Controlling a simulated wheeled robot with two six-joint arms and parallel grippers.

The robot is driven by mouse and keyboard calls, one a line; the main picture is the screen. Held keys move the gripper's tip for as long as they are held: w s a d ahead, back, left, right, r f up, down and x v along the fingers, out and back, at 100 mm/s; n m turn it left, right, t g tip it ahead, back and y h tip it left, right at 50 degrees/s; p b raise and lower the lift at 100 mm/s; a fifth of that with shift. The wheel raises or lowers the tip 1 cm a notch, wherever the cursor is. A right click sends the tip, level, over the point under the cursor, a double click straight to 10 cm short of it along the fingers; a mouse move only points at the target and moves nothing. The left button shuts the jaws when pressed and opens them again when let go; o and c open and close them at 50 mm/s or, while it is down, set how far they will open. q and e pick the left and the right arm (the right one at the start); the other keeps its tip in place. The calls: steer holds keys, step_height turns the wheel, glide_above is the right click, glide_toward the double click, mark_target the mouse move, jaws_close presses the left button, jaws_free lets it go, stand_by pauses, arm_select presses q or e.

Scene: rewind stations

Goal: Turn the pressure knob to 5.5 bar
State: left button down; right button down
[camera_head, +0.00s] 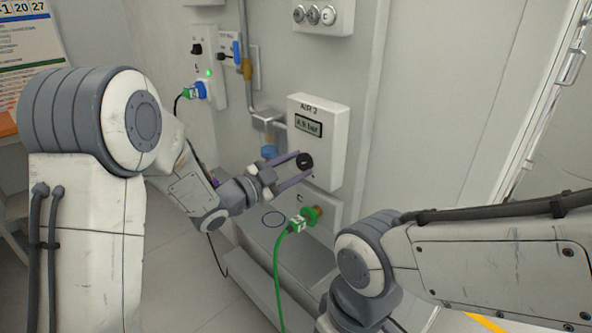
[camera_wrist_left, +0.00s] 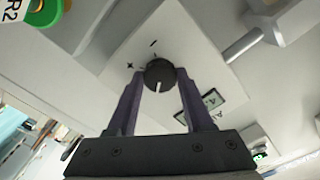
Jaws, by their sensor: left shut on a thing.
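The pressure knob (camera_head: 304,161) is a small black round knob on the front of a white box labelled AIR 2 (camera_head: 318,108). The box's small display (camera_head: 308,125) appears to read 4.9 bar. My left gripper (camera_head: 298,168) reaches in from the left, with its two fingers shut on the knob. In the left wrist view the knob (camera_wrist_left: 160,73) sits between the fingertips, with a white pointer line on its face and marks on the panel around it. My right gripper is out of view; only part of that arm shows.
Below the box, a green hose with a green connector (camera_head: 298,221) plugs into a wall fitting. A grey pipe (camera_head: 246,85) runs down left of the box. A switch panel with a blue plug (camera_head: 198,90) is further left. A grey ledge (camera_head: 285,250) lies below.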

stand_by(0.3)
arm_select(q)
steer(key=shift+c, duration=1.5)
jaws_free()
steer(key=v, duration=1)
steer(key=shift+s+a, duration=0.2)
